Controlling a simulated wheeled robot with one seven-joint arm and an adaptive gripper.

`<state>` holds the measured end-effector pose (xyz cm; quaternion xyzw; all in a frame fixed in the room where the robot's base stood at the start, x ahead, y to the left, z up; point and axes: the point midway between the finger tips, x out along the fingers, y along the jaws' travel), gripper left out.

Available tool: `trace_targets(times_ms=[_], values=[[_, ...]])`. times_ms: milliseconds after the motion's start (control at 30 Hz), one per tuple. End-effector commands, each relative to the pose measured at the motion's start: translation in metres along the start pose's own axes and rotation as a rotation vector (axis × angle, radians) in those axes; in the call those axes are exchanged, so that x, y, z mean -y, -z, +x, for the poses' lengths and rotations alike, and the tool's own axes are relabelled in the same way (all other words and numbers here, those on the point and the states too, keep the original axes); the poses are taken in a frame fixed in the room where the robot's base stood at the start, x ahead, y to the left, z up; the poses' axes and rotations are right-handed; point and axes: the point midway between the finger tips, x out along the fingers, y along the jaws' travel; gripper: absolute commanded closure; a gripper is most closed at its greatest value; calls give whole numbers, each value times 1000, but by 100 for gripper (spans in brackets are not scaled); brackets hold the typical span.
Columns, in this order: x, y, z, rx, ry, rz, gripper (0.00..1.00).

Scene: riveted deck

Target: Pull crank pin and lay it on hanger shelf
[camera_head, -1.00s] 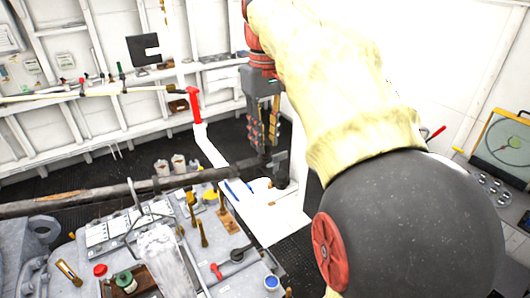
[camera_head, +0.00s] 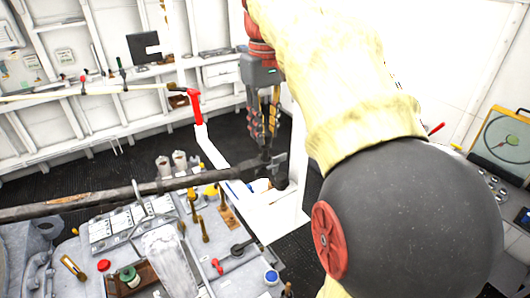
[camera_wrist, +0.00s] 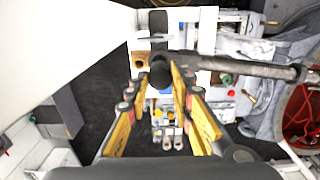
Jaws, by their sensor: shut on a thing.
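My gripper (camera_head: 265,152) points down at the right end of a long dark bar. In the wrist view, my gripper (camera_wrist: 160,82) is shut on a dark round piece, taken to be the crank pin (camera_wrist: 160,70), between its yellow fingers. The pin sits at the end of the bar (camera_wrist: 235,65); whether it is still seated in the bar I cannot tell. In the head view the fingers and bar end hide it. A white ledge (camera_head: 285,218) lies below the bar end; I cannot tell whether it is the hanger shelf.
The bar (camera_head: 120,193) crosses above a grey bench (camera_head: 75,250) with a green-topped spool (camera_head: 129,277), a blue-topped jar (camera_head: 271,277) and tools. A red-topped white lever (camera_head: 196,105) stands left of my gripper. White walls stand behind; dark floor shows between.

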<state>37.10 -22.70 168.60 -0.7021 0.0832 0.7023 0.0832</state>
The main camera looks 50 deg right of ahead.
Motion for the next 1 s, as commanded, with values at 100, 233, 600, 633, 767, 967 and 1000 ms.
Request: trace_targets(times_ms=[100, 233, 600, 633, 767, 967, 1000], values=[[0, 0, -5, 0, 0, 0, 100], [0, 0, -10, -1, 0, 0, 100], [0, 0, -21, 0, 0, 0, 100], [0, 0, -22, 0, 0, 0, 100], [0, 0, -26, -1, 0, 0, 100], [0, 0, -32, -1, 0, 0, 100], [0, 0, -34, 0, 0, 0, 100]])
